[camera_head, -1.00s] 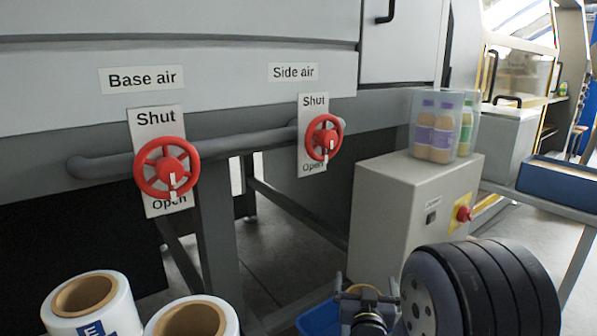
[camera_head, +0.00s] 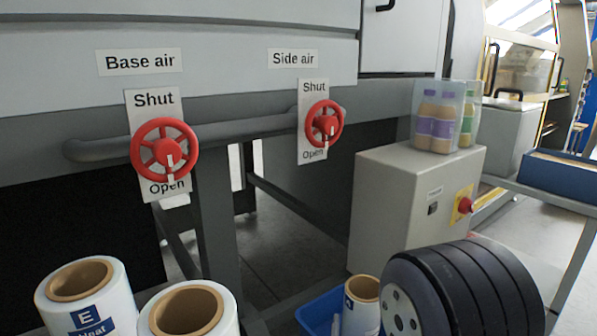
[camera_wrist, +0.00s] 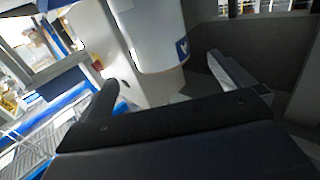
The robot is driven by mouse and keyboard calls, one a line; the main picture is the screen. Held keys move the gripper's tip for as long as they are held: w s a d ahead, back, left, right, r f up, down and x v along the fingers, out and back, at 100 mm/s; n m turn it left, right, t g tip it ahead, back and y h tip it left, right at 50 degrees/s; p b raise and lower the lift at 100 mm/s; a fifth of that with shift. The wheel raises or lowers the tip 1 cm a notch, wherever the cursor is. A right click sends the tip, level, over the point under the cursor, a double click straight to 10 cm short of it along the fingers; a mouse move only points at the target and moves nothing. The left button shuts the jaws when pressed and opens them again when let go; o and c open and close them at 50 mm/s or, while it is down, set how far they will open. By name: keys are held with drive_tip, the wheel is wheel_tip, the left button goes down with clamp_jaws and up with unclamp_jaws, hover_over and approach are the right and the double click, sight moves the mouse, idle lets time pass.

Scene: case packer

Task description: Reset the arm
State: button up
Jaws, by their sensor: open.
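My gripper (camera_wrist: 162,70) shows in the wrist view, its two dark fingers wide apart. Nothing is clamped between them. A white roll (camera_wrist: 158,35) with a blue mark appears beyond the fingers, in the gap between them; how far off it is I cannot tell. In the head view my gripper does not show.
A white roll (camera_head: 361,316) stands in a blue bin (camera_head: 318,312). Two larger rolls (camera_head: 84,300) (camera_head: 188,310) stand lower left. Red valve wheels (camera_head: 163,149) (camera_head: 324,124) sit on the machine's pipe. A grey control box (camera_head: 392,200) carries bottles in a clear bin (camera_head: 444,116).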

sight(364, 283)
drive_tip(key=w, duration=0.3)
drive_tip(key=w+d+b, duration=0.1)
drive_tip(key=w, duration=0.6)
drive_tip(key=shift+w+d+f, duration=0.1)
drive_tip(key=shift+d, duration=0.25)
drive_tip(key=s+r+n+y+p, duration=0.1)
drive_tip(key=s+r+p, duration=0.4)
drive_tip(key=p, duration=1.4)
wheel_tip(364, 283, up, 4)
drive_tip(key=shift+s+r+n+y, duration=0.2)
drive_tip(key=shift+s+n+y, duration=0.15)
drive_tip(key=shift+y, duration=0.35)
